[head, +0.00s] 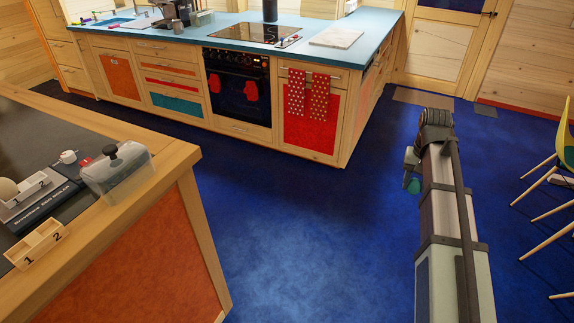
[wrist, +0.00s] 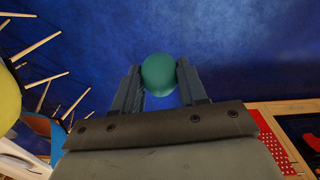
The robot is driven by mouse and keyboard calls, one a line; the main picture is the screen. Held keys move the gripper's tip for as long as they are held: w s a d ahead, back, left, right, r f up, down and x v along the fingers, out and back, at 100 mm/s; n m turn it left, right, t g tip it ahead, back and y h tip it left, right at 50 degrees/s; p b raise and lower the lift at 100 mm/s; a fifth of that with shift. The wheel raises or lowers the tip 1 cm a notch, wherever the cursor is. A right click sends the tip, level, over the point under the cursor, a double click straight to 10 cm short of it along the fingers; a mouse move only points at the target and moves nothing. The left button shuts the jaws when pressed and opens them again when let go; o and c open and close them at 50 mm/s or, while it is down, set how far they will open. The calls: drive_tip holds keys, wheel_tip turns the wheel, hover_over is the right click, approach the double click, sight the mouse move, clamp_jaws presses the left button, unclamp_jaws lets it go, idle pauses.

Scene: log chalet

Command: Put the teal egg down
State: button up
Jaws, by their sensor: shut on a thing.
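The teal egg (wrist: 159,74) is between the two fingers of my gripper (wrist: 160,84) in the wrist view, with blue floor behind it. My gripper is shut on the egg. In the head view a small part of the egg (head: 414,186) shows beside my arm, and my gripper (head: 411,172) is mostly hidden by the arm. The egg is held over the open blue floor, right of the kitchen counter.
A wooden counter (head: 190,167) at the left holds a clear container (head: 117,172), a small tray marked 1 and 2 (head: 38,243) and other items. A kitchen unit with a blue worktop (head: 370,22) stands behind. Chairs (head: 566,140) stand at the right. Blue floor (head: 310,220) between is clear.

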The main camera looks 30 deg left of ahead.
drive_tip(key=s+a+r+n, duration=0.1)
drive_tip(key=s+a+r, duration=0.3)
drive_tip(key=a, duration=0.9)
drive_tip(key=s+a+r, duration=0.3)
drive_tip(key=a+r, duration=0.2)
drive_tip(key=a, duration=0.9)
drive_tip(key=s+a+r+n, duration=0.1)
drive_tip(key=s+a+r, duration=0.3)
drive_tip(key=a, duration=0.9)
drive_tip(key=s+a+r, duration=0.3)
drive_tip(key=s+a, duration=0.4)
drive_tip(key=s, duration=0.2)
drive_tip(key=s+a+r+n, duration=0.1)
drive_tip(key=s+a+r, duration=0.3)
drive_tip(key=s+a, duration=0.4)
drive_tip(key=s+a+r+n, duration=0.1)
drive_tip(key=s+a+r, duration=0.3)
drive_tip(key=s+a, duration=0.4)
drive_tip(key=shift+s+r+y, duration=0.2)
drive_tip(key=shift+s+y, duration=0.2)
drive_tip(key=shift+s, duration=0.95)
drive_tip(key=s+a, duration=0.1)
drive_tip(key=s, duration=1)
hover_over(23, 254)
drive_tip(key=shift+d+f+m, duration=0.15)
drive_tip(key=shift+m, duration=0.15)
wheel_tip(23, 254, down, 7)
drive_tip(key=shift+f, duration=0.2)
drive_tip(key=o, duration=0.8)
drive_tip(key=shift+c, duration=0.2)
